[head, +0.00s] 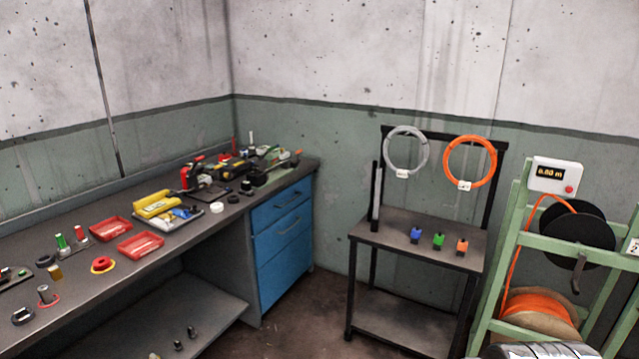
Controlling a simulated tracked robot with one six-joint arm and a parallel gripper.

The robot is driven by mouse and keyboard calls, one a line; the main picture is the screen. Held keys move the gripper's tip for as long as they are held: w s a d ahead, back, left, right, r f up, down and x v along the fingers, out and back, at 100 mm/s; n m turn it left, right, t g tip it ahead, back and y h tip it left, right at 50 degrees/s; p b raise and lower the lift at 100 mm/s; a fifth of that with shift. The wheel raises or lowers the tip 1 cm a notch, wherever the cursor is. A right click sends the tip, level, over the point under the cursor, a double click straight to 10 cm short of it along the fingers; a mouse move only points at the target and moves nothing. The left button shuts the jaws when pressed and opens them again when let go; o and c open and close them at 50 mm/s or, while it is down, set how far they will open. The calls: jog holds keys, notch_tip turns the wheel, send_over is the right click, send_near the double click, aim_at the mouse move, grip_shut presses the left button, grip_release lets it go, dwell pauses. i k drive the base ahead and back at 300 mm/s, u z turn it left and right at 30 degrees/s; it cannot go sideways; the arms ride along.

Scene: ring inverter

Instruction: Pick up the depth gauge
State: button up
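I cannot make out for sure which item is the depth gauge. The workbench (185,262) along the left wall carries many small items, most too small to identify. Near its front left are a grey upright pin on a reddish base (46,296) and a dark round piece with a light face (23,315). Black and metal tools (270,170) crowd the far end of the bench, partly hiding one another. My gripper is not in view.
A small black stand (400,242) holds coloured blocks under two hanging rings. A green reel rack (500,250) stands at the right. Bare floor lies between bench and stand.

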aim_at(245, 186)
jog(key=u, duration=0.15)
jog(key=i, duration=1.65)
jog(key=u, duration=0.55)
jog(key=i, duration=0.85)
jog(key=u, duration=0.95)
jog(key=i, duration=1.1)
jog(key=u, duration=0.45)
